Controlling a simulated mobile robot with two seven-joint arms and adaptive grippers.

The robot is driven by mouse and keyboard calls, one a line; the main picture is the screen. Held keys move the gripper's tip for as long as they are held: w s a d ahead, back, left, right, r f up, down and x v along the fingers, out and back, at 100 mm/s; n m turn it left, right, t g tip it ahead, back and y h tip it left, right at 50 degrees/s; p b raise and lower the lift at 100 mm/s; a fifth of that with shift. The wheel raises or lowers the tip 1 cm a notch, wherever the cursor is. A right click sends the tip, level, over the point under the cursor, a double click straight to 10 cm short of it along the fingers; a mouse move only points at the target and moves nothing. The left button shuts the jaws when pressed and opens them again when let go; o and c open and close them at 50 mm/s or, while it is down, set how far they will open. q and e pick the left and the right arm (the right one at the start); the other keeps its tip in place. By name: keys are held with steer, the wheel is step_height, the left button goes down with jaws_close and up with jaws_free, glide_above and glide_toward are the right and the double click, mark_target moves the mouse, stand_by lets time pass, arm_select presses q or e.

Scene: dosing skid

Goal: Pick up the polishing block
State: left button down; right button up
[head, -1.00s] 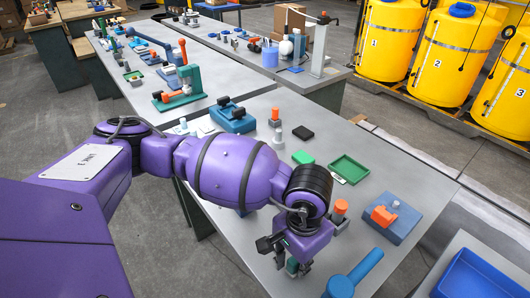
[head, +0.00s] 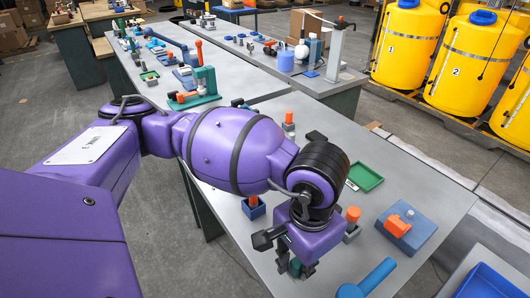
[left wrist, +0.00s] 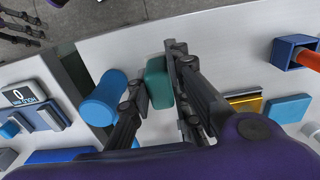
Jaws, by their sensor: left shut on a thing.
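The polishing block appears to be the dark green block (left wrist: 158,82) between the fingers in the left wrist view. My left gripper (left wrist: 157,72) is shut on it, with one dark finger on each side. In the head view my left gripper (head: 284,250) points down over the near part of the grey table, and a bit of the green block (head: 295,268) shows below it. I cannot tell whether the block touches the table.
A blue cylinder (left wrist: 103,98) lies close beside the left finger. A blue block with an orange part (head: 397,226), a green tray (head: 365,177) and an orange-topped piece (head: 352,217) are to the right on the table (head: 440,185). Yellow tanks (head: 408,45) stand behind.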

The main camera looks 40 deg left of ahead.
mark_target(291, 269)
arm_select(q)
steer(key=s+r, duration=0.3)
steer(key=shift+s+a+r+p, duration=0.15)
steer(key=shift+s+p, duration=0.15)
steer(key=shift+p, duration=0.05)
steer(key=s+r+p, duration=0.2)
steer(key=s+p, duration=0.5)
steer(key=p, duration=0.2)
steer(key=shift+a+r, duration=0.3)
steer(key=shift+r, duration=0.05)
arm_select(e)
steer(key=w+r+t, duration=0.1)
steer(key=w+r, duration=0.2)
steer(key=r, duration=0.6)
steer(key=shift+a+r, duration=0.3)
steer(key=shift+a, duration=0.15)
arm_select(q)
steer(key=shift+s, duration=0.1)
steer(key=c, duration=2.2)
jaws_free()
jaws_close()
arm_select(e)
steer(key=shift+w+r, duration=0.2)
steer(key=shift+w, duration=0.05)
